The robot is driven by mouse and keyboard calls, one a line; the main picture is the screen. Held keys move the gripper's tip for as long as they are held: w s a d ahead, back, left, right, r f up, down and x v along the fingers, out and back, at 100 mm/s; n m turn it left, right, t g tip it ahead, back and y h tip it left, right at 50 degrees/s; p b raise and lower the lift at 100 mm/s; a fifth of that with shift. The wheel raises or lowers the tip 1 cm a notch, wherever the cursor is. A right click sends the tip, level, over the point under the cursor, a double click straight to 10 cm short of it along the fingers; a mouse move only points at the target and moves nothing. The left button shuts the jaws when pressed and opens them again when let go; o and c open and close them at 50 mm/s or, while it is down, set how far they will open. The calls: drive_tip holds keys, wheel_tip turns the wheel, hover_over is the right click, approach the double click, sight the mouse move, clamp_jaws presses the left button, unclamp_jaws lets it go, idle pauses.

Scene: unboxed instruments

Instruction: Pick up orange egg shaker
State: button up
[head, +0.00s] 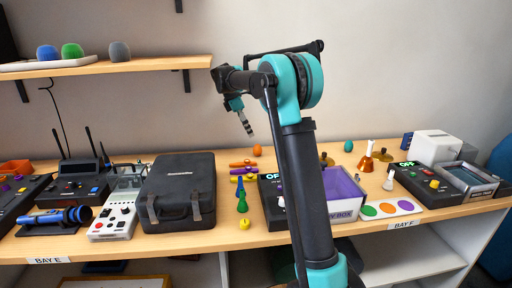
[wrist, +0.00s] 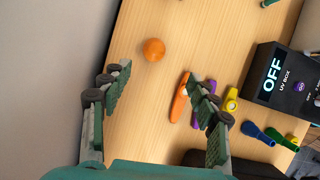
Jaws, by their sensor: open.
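The orange egg shaker (wrist: 154,49) lies on the wooden table, seen end-on as a round shape in the wrist view. In the head view the orange egg shaker (head: 257,150) is near the back edge of the table, left of my upright arm. My gripper (wrist: 163,93) is open and empty in the wrist view, with its fingers wide apart. The egg is beyond the fingertips, a little left of the middle between them, and not touched. In the head view my gripper (head: 246,122) hangs above the table, up and left of the egg.
An orange kazoo (wrist: 180,98) lies close to the right finger, with purple, yellow, blue and green ones beyond. A black UV box (wrist: 283,80) stands right of them. A black case (head: 178,190) is at the left. The table around the egg is clear.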

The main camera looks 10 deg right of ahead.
sight(258, 148)
drive_tip(key=x, duration=0.8)
drive_tip(key=w+x, duration=0.1)
drive_tip(key=x, duration=0.3)
drive_tip(key=shift+w, duration=0.1)
drive_tip(key=c, duration=1.2)
drive_tip(key=shift+r, duration=0.15)
